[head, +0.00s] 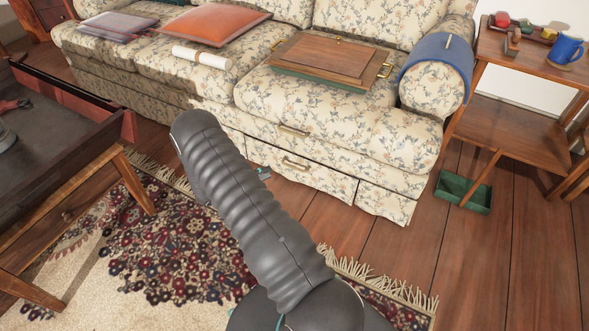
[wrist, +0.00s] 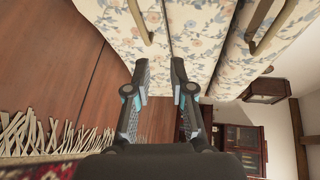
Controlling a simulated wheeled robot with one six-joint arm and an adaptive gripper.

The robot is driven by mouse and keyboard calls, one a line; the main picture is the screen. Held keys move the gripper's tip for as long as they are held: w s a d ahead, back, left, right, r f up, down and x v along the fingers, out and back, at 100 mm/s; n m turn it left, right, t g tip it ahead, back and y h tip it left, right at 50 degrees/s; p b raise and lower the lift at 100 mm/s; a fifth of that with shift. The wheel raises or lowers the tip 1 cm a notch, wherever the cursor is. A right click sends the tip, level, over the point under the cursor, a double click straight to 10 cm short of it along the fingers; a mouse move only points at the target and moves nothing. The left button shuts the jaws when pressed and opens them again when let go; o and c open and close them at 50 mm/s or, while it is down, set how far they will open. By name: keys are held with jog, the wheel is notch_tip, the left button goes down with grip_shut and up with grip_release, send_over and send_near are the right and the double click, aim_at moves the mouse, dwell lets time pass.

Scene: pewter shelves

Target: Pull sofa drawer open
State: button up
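The floral sofa (head: 390,137) stands across the back. Its low drawer front (head: 322,178) has a brass bar handle (head: 295,164); the drawer looks about flush with the base. A second brass handle (head: 294,131) is on the panel above. In the sideways wrist view, the lower handle (wrist: 139,22) is at the upper left and the upper handle (wrist: 268,28) at the upper right. My gripper (wrist: 159,78) is open and empty, its fingers pointing at the sofa front, apart from both handles.
A fringed rug (head: 180,245) lies before the sofa. A wooden table (head: 60,165) with a raised rim is at the left. A side table (head: 515,130) with a blue mug (head: 566,50) is at the right, a green tray (head: 463,192) on the floor beneath. Floor right of the rug is clear.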

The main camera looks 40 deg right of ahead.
aim_at(295, 168)
jog(key=d+f, duration=0.2)
jog(key=d, duration=0.2)
jog(key=d+f+n, duration=0.1)
jog(key=d+f, duration=0.1)
jog(key=d, duration=0.3)
jog(key=d+f+n, duration=0.1)
jog(key=d+f, duration=0.1)
jog(key=d, duration=0.2)
jog(key=shift+s+d+f+t+h, duration=0.15)
jog(key=shift+d+t+h, duration=0.15)
jog(key=shift+d+t, duration=0.1)
grip_shut()
